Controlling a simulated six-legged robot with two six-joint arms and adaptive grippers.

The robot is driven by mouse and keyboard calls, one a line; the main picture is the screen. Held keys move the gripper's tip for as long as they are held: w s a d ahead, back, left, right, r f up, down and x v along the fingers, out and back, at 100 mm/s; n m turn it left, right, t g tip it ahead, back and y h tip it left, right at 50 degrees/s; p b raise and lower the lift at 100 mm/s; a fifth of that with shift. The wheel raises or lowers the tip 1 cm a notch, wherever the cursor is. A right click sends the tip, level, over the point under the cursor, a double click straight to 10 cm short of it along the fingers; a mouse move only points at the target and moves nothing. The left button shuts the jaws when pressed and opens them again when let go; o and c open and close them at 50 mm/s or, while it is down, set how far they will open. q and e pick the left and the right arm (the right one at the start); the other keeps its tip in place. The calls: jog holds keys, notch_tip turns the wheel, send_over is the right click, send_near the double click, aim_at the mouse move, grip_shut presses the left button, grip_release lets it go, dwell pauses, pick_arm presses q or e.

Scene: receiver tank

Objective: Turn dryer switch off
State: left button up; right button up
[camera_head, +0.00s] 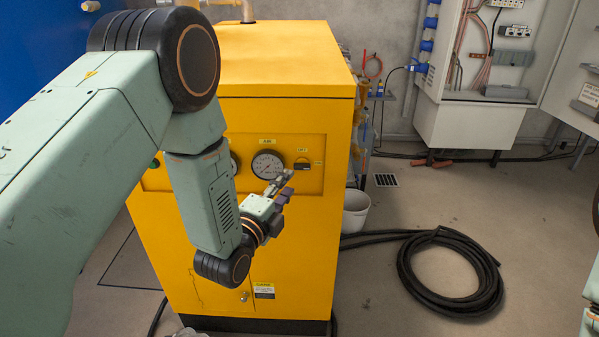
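The yellow dryer cabinet (285,230) stands in the middle of the head view. Its front panel has a round gauge (267,164) and, right of it, a small black switch (302,164) under a yellow label. The switch's exact position is too small to read. My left arm comes in from the left across the cabinet front. My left gripper (284,187) is just below and left of the switch, apart from it in the picture. Whether its fingers are open or shut is unclear. Part of my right arm shows at the right edge; its gripper is not visible.
A black coiled hose (450,272) lies on the floor to the right. An open electrical cabinet (470,125) is at the back right. A blue surface (35,45) fills the upper left. Floor right of the dryer is partly clear.

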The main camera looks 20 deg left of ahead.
aim_at(300, 169)
pick_arm(q)
jog(key=w, duration=0.3)
jog(key=w+b, duration=0.1)
jog(key=w, duration=0.1)
jog(key=shift+w+d+f, duration=0.1)
jog(key=shift+w+d, duration=0.05)
jog(key=shift+d, duration=0.15)
jog(key=shift+w+d, duration=0.2)
jog(key=shift+w, duration=0.55)
jog(key=shift+a, duration=0.1)
jog(key=shift+c, duration=0.2)
grip_shut()
